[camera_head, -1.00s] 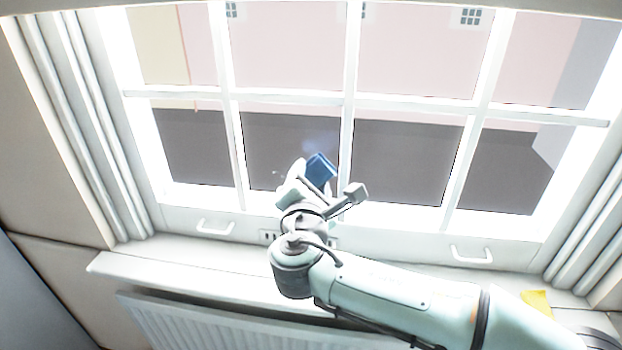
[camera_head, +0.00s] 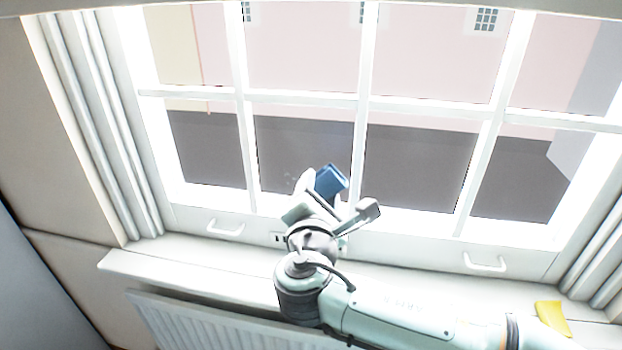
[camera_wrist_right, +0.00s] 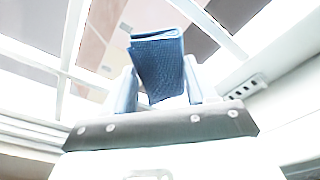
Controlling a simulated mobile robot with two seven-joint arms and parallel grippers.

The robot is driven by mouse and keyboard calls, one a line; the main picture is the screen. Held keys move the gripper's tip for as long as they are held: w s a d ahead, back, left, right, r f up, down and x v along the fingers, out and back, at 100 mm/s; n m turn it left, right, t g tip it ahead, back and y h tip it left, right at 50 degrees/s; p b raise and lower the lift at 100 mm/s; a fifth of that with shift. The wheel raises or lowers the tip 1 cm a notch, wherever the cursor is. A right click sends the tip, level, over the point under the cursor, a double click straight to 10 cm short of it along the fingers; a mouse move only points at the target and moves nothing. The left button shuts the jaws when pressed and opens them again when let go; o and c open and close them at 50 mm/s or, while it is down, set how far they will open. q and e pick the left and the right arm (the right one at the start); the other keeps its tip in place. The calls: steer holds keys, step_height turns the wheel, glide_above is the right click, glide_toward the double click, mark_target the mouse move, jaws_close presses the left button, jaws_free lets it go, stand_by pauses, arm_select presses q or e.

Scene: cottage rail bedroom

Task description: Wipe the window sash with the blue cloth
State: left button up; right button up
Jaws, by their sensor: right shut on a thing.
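The white window sash (camera_head: 364,150) has several panes and two white handles low on its frame. My right gripper (camera_head: 322,192) is in front of the lower middle panes, close to the glass. It is shut on the folded blue cloth (camera_head: 331,181). In the right wrist view the cloth (camera_wrist_right: 157,62) stands out between the two fingers (camera_wrist_right: 160,95). Whether the cloth touches the glass I cannot tell. Faint pale marks (camera_head: 289,183) show on the pane left of the cloth. My left gripper is not in view.
A white sill (camera_head: 180,265) runs below the window, above a white radiator (camera_head: 210,322). A yellow cloth-like piece (camera_head: 552,317) lies on the sill at right. Pale curtains (camera_head: 100,130) hang at both sides.

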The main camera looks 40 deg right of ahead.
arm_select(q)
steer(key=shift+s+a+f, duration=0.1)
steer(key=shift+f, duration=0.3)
arm_select(e)
steer(key=shift+r+p, duration=0.25)
steer(key=shift+p, duration=0.05)
step_height(320, 180, up, 2)
steer(key=shift+r+p, duration=0.1)
steer(key=shift+p, duration=0.9)
steer(key=b, duration=0.3)
glide_toward(277, 179)
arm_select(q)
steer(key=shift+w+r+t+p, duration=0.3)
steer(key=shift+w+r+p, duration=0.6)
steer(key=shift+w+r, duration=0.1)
arm_select(e)
steer(key=shift+x, duration=2.2)
steer(key=shift+w+a, duration=0.15)
steer(key=shift+a, duration=0.05)
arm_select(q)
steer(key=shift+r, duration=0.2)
arm_select(e)
steer(key=shift+x, duration=1.05)
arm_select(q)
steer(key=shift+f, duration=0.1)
arm_select(e)
steer(key=shift+d, duration=0.15)
